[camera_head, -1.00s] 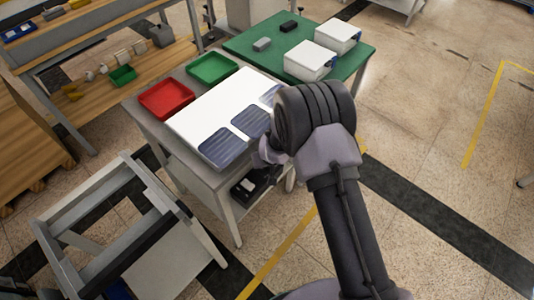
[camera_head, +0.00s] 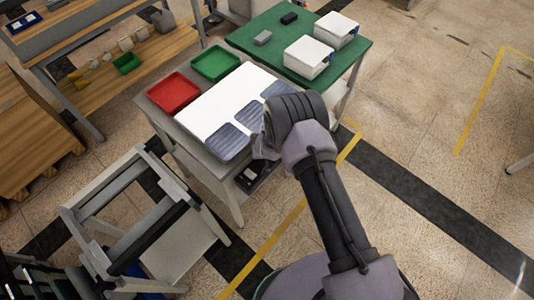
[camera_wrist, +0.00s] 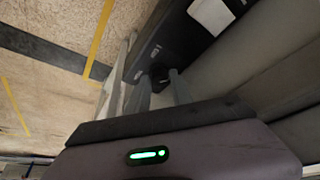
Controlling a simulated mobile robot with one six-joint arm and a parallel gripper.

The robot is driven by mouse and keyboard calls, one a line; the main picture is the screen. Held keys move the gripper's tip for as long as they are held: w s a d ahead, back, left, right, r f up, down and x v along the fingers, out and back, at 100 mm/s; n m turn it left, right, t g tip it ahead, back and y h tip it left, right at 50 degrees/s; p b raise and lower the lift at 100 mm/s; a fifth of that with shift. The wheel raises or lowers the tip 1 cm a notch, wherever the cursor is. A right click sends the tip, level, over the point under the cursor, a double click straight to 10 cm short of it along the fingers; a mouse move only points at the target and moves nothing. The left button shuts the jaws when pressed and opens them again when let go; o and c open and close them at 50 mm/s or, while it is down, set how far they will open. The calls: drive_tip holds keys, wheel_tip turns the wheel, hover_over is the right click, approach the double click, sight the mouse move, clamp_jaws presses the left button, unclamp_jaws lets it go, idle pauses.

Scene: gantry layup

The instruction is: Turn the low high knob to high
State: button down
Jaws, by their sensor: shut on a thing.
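A black control box (camera_wrist: 165,45) with a white label fills the upper part of the wrist view. A dark knob (camera_wrist: 159,70) sticks out of its face. My gripper (camera_wrist: 159,77) has its two grey fingers closed around the knob, one on each side. The markings by the knob are too small to read, so I cannot tell which way it points. In the head view the box (camera_head: 250,178) sits on the lower shelf under the grey table. There, my arm hides the knob and the fingers.
The grey table (camera_head: 186,134) stands over the box, with a red tray (camera_head: 173,93), a green tray (camera_head: 215,63) and a white board with dark panels on top. A green table (camera_head: 275,42) adjoins behind. A grey frame cart (camera_head: 130,225) stands at front left. Floor at right is open.

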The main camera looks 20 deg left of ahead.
drive_tip(key=c, duration=1.4)
unclamp_jaws()
drive_tip(key=shift+s, duration=0.1)
drive_tip(key=shift+c, duration=0.2)
